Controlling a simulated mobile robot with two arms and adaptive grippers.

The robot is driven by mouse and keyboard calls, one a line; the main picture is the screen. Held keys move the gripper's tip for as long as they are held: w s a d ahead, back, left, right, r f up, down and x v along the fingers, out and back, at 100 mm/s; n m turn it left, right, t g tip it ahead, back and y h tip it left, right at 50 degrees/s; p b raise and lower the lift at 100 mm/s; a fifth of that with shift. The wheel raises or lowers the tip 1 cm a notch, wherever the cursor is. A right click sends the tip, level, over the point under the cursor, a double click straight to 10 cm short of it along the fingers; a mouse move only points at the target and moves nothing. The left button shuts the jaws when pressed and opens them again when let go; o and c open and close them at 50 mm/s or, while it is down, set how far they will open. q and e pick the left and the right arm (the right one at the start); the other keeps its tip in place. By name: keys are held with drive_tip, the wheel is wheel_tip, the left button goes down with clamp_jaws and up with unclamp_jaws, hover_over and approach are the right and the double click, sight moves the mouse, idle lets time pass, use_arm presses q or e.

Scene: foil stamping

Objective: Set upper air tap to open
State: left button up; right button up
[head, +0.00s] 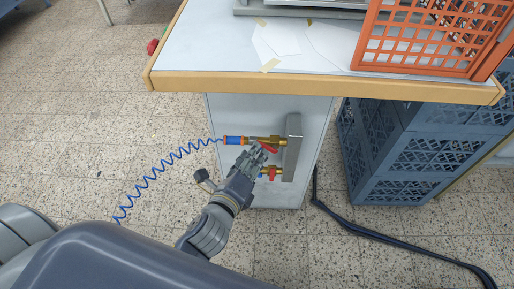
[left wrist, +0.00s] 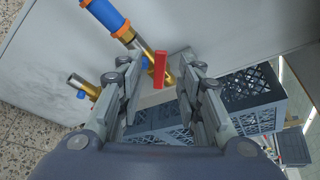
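The upper air tap (head: 258,139) is a brass valve on the side panel below the table, with a blue-and-orange hose connector (head: 235,140) on its left end. Its red handle (head: 268,148) shows beside my left gripper (head: 257,152) in the head view. In the left wrist view, the red handle (left wrist: 160,74) shows between the two spread fingers, with visible space on both sides. My left gripper is open; I cannot tell whether it touches the handle. The lower tap (head: 272,172), also with a red handle, is partly hidden behind the gripper. My right gripper is not in view.
A grey metal bracket (head: 293,146) carries both taps. A coiled blue hose (head: 160,171) runs down to the left. The tabletop edge (head: 320,86) overhangs the taps. Blue crates (head: 420,150) stand at the right, and a dark strap (head: 370,233) lies on the floor.

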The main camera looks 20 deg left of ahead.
sight(266, 145)
use_arm(q)
drive_tip(key=shift+x, duration=1.95)
drive_tip(key=shift+c, duration=0.5)
clamp_jaws()
